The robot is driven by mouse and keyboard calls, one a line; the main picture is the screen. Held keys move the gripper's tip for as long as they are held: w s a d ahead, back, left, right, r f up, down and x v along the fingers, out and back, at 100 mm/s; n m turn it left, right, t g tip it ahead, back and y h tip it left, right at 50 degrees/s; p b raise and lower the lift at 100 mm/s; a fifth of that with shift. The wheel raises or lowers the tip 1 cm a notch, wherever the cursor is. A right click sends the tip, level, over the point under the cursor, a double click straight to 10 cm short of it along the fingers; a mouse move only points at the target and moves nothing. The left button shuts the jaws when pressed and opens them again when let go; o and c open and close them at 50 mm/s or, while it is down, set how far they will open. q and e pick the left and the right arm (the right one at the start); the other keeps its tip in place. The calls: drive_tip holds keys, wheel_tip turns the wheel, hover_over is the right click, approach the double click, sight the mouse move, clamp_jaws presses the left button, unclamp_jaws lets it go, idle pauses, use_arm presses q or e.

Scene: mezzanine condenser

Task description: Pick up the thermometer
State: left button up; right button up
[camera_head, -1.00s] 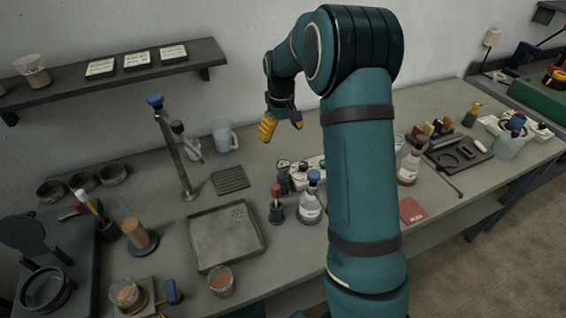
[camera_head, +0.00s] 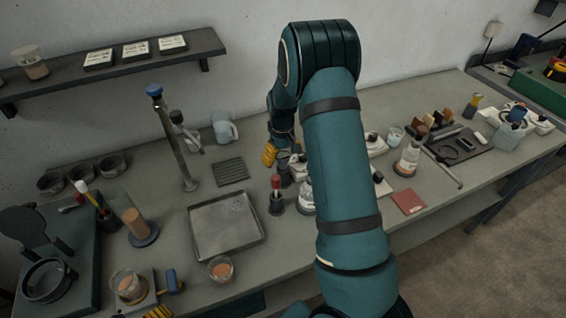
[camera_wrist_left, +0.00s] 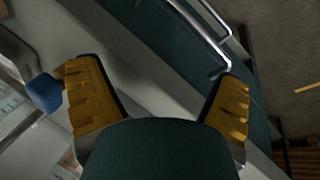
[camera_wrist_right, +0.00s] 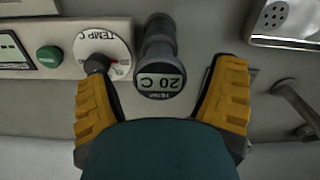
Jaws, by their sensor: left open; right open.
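In the head view my right gripper (camera_head: 278,156) is over the middle of the bench, and my arm hides part of that spot. A dark piece below the fingers there appears to be the thermometer (camera_head: 284,174). My left gripper (camera_wrist_left: 160,78) is open and empty in its wrist view, low over the front edge.
A white unit with a "TEMP C" dial (camera_wrist_right: 102,52) and green button (camera_wrist_right: 48,57) is close beside the thermometer. A red-capped tool (camera_head: 276,193) and a bottle (camera_head: 306,197) stand nearby. A metal tray (camera_head: 225,228) lies left of them. A tall rod stand (camera_head: 172,140) rises behind.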

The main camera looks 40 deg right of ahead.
drive_tip(key=shift+f, duration=0.75)
clamp_jaws()
drive_tip(key=shift+r, duration=0.1)
